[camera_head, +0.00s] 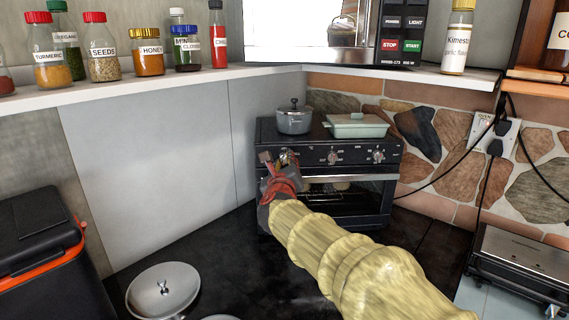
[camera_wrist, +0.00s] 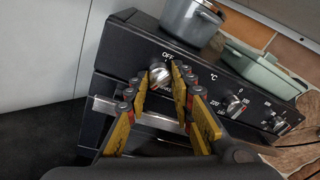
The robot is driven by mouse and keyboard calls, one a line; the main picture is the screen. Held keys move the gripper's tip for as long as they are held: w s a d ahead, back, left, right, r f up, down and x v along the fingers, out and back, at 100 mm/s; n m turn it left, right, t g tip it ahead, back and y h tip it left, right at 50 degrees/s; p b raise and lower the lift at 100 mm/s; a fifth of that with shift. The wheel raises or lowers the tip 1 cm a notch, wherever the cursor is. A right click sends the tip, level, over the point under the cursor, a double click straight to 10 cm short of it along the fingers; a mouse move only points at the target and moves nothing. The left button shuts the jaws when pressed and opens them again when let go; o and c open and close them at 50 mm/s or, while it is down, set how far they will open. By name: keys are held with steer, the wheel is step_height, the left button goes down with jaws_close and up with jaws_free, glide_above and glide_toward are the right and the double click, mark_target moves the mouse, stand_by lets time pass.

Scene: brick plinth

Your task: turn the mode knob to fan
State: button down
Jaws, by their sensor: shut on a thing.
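The mode knob (camera_wrist: 158,75) is the silver knob at the left end of the black oven's front panel, with OFF printed above it. My gripper (camera_wrist: 161,77) has its yellow-padded fingers on either side of this knob and is shut on it. In the head view, my gripper (camera_head: 278,160) reaches the left end of the oven's panel and covers most of the knob. The oven (camera_head: 345,216) stands in the corner. The other printing around the knob, including any fan mark, is largely hidden or too small to read.
Two more knobs (camera_head: 333,157) (camera_head: 378,156) sit to the right on the panel. A grey pot (camera_head: 294,121) and a pale green lidded dish (camera_head: 356,127) stand on the oven. The oven door handle runs below the knobs. A shelf with jars (camera_head: 150,58) is above left.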

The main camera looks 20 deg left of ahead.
steer(key=shift+f+m, duration=0.3)
stand_by(0.4)
steer(key=c, duration=1.9)
jaws_free()
steer(key=shift+o, duration=0.4)
steer(key=shift+r, duration=0.1)
steer(key=shift+r, duration=0.1)
steer(key=v, duration=1.2)
